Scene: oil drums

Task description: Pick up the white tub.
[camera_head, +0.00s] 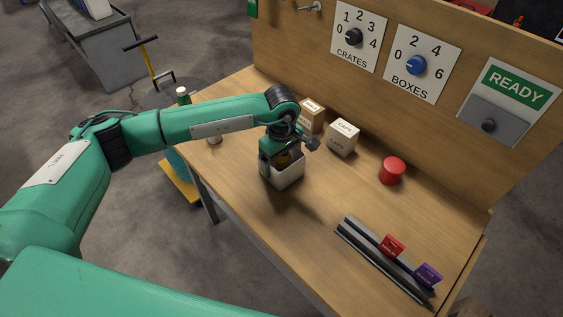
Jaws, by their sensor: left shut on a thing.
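The white tub (287,177) is an open, pale, box-like container on the wooden workbench, below the left hand. Something orange-brown shows inside its top, mostly hidden by the gripper. My left gripper (277,160) reaches down from above and is shut on the tub at its rim. The fingertips are largely hidden, and I cannot tell whether the tub is touching the bench or just above it. My right gripper is not in view.
A white CAPS box (343,137), a brown box (311,115) and a red cylinder (391,170) stand behind and right of the tub. A dark rail (383,260) holds red and purple cards at the front right. A dial panel (400,50) rises behind.

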